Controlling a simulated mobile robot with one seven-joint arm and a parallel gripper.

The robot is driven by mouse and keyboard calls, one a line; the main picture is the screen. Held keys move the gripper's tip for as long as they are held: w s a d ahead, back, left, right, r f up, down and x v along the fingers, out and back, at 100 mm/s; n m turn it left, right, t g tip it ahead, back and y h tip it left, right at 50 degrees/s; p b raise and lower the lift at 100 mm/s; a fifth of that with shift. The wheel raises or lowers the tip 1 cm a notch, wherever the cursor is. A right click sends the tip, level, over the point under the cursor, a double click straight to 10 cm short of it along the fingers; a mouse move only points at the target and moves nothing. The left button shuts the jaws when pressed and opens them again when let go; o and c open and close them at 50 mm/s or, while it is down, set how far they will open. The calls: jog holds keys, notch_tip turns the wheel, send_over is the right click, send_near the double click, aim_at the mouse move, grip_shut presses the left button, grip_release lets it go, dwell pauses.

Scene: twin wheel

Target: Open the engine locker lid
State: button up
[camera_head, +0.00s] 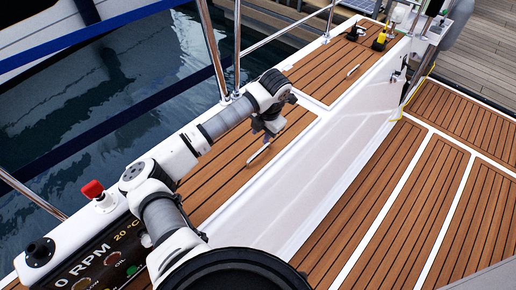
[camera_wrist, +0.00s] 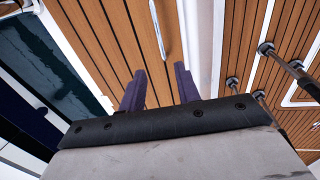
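Two teak-planked lids lie flat and closed along the bench: a near lid (camera_head: 225,165) and a far lid (camera_head: 325,72). I cannot tell from any label which one is the engine locker lid. The near lid has a slim pale handle (camera_head: 258,153), and the far lid has a similar handle (camera_head: 353,70). My gripper (camera_head: 268,132) is over the near lid, close above its handle. In the wrist view my gripper (camera_wrist: 160,84) has two dark fingers spread apart with only planking between them. A pale handle (camera_wrist: 159,30) lies beyond the fingertips, apart from them.
A console (camera_head: 105,255) with a red knob (camera_head: 93,189) stands at the lower left. Steel rails (camera_head: 213,50) rise along the water side. A yellow-and-black item (camera_head: 380,40) sits at the bench's far end. The teak deck (camera_head: 420,200) on the right is clear.

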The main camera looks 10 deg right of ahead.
aim_at(256, 154)
jog(key=f, duration=0.3)
jog(key=w+f+p, duration=0.1)
jog(key=f, duration=0.3)
jog(key=a+f+p, duration=0.1)
jog(key=f, duration=0.3)
jog(key=shift+w+f, duration=0.15)
jog(key=shift+w, duration=0.25)
jog(key=shift+c, duration=0.2)
grip_shut()
